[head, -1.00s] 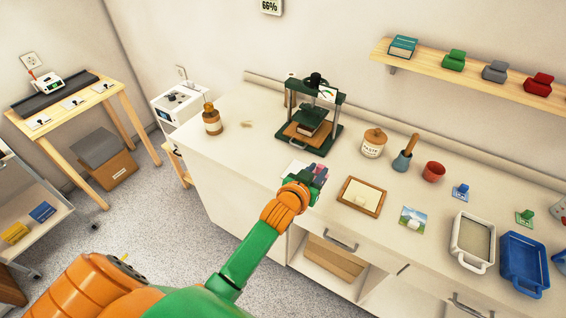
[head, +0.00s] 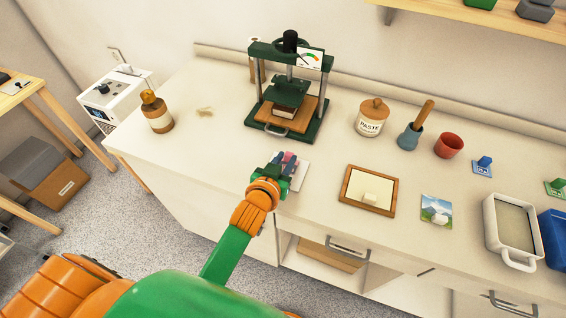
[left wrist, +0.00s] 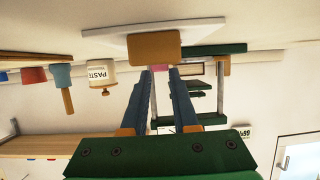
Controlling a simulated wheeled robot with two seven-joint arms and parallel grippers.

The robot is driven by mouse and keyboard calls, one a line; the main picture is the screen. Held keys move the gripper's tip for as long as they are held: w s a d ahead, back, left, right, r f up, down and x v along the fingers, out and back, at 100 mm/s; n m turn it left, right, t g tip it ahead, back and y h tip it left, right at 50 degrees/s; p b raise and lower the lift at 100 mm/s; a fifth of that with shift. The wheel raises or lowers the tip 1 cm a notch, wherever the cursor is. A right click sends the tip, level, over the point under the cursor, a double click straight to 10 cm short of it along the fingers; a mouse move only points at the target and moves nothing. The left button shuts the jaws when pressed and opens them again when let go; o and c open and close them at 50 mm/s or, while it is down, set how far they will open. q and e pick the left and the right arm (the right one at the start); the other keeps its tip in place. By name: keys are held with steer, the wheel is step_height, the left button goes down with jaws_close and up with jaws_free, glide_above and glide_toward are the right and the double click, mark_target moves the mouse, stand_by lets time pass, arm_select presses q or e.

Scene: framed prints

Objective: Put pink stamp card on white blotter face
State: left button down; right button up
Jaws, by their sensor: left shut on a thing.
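The white blotter (head: 302,176) is a flat white slab on the counter's front part, partly hidden by my left gripper (head: 285,164). My left gripper is over it, shut on the pink stamp card (head: 290,157), of which only a small pink part shows. In the left wrist view, which is upside down, pink (left wrist: 160,72) shows between the blue fingertips (left wrist: 161,82), close to the white slab (left wrist: 110,42) and a tan block (left wrist: 155,47) on it. I cannot tell whether the card touches the blotter. My right gripper is not in view.
A green press (head: 290,90) stands behind the blotter. A wood-framed panel (head: 367,190) and a landscape picture card (head: 436,210) lie to the right. A paste jar (head: 370,118), red cup (head: 449,146) and brown bottle (head: 157,112) stand on the counter. Bare counter lies left of the blotter.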

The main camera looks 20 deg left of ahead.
arm_select(q)
steer(key=c, duration=1.1)
jaws_free()
steer(key=o, duration=0.4)
steer(key=shift+s+d+r, duration=0.1)
steer(key=shift+s+r, duration=0.05)
steer(key=shift+s, duration=0.1)
steer(key=v, duration=1.2)
